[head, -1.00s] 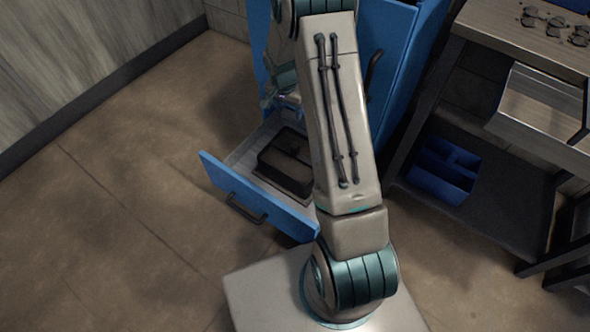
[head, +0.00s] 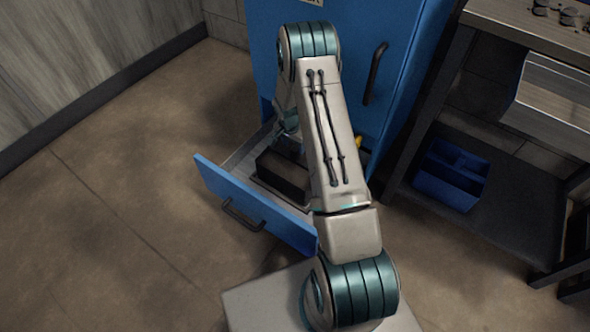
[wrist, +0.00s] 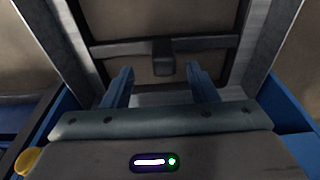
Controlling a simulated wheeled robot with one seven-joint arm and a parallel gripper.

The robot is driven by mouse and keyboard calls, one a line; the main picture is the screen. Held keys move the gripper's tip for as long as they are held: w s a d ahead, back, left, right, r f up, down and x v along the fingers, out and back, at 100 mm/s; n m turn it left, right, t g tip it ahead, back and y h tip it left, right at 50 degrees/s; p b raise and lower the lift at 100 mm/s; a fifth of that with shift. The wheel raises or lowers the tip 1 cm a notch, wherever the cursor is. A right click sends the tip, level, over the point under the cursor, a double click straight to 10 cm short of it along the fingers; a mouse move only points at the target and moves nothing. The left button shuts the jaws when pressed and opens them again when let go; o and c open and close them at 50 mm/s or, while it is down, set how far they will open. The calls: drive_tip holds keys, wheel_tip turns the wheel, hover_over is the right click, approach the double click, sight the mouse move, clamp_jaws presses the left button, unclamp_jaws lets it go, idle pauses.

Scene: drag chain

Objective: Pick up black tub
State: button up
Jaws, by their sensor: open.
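The black tub (head: 284,176) sits in the open blue drawer (head: 248,215), partly hidden behind my arm in the head view. In the wrist view the tub (wrist: 128,47) shows as a dark open frame with a brownish inside and a crossbar with a small block at its middle. My gripper (wrist: 163,82) is open and empty. Its two blue fingers are apart and overlap the near part of the tub in the wrist view; whether they touch it I cannot tell. In the head view the gripper is mostly hidden at the back of the drawer.
Grey drawer side walls (wrist: 268,45) flank the tub closely. The blue cabinet (head: 375,30) stands behind the drawer. A dark-framed workbench (head: 440,100) with a blue bin (head: 450,175) on its lower shelf is at the right. The floor at the left is clear.

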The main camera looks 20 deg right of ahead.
sight(294, 148)
drive_tip(key=f, duration=0.1)
drive_tip(key=w+f+b, duration=0.1)
drive_tip(key=f, duration=0.1)
drive_tip(key=d+f+b, duration=0.1)
drive_tip(key=f, duration=0.1)
drive_tip(key=shift+w, duration=0.15)
clamp_jaws()
